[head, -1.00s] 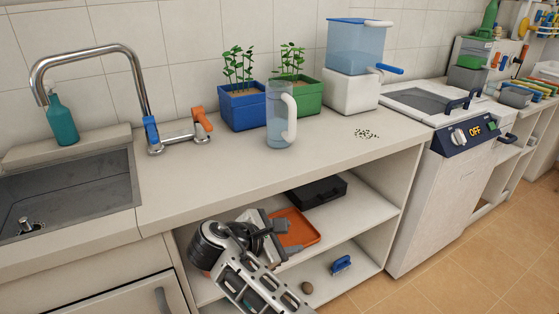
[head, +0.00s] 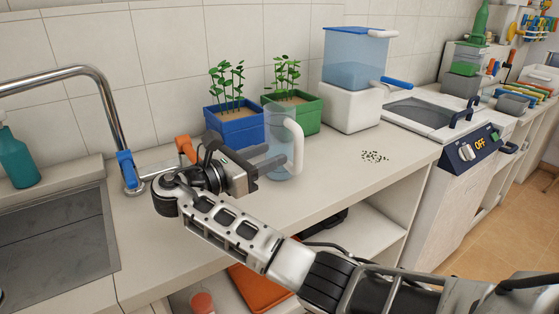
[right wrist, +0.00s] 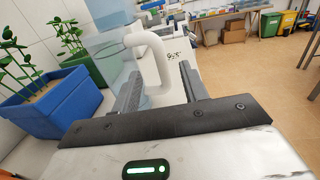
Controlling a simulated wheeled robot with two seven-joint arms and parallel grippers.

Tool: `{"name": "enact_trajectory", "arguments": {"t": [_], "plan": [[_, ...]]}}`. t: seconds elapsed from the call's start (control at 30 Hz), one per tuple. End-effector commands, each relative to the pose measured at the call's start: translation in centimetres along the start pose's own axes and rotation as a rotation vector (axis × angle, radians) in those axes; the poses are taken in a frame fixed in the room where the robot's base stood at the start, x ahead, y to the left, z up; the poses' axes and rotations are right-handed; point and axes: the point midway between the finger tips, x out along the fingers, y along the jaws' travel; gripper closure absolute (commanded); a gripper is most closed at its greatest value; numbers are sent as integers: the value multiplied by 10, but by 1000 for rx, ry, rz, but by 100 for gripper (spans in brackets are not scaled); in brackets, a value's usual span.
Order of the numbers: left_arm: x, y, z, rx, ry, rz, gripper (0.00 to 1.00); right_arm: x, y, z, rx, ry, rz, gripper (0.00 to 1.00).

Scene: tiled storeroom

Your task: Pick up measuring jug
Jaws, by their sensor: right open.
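The measuring jug (head: 278,165) is a clear bluish cylinder with a white handle, standing upright on the counter in front of the planters. My right gripper (head: 270,162) is at the jug, level with its middle, and its jaws are open. In the right wrist view the white handle (right wrist: 157,68) stands between the two open fingers (right wrist: 160,88). The clear body of the jug (right wrist: 103,48) is beyond the left finger. Whether a finger touches the jug cannot be told. My left gripper is not in view.
A blue planter (head: 235,126) and a green planter (head: 300,112) stand close behind the jug. A blue tank on a white base (head: 350,105) is to the right, near scattered dark grains (head: 374,156). The tap (head: 115,120) and sink (head: 50,235) are left. The counter's front right is clear.

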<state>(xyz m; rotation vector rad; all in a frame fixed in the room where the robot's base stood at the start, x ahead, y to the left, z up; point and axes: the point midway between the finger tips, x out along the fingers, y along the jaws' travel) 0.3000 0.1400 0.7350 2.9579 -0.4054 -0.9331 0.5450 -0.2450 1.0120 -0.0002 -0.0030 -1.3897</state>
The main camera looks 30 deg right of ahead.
Motion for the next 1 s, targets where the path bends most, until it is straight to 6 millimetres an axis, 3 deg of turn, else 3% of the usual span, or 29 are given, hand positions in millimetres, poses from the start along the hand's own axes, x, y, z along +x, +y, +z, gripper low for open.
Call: {"name": "enact_trajectory", "arguments": {"t": [0.13,0.47,0.73,1.0], "plan": [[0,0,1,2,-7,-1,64,28,0,0,-2,0,-1,56],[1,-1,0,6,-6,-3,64,50,0,-1,0,2,0,56],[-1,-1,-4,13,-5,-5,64,89,-1,-1,-1,1,-1,56],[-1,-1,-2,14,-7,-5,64,94,-1,-2,-1,3,1,56]]}}
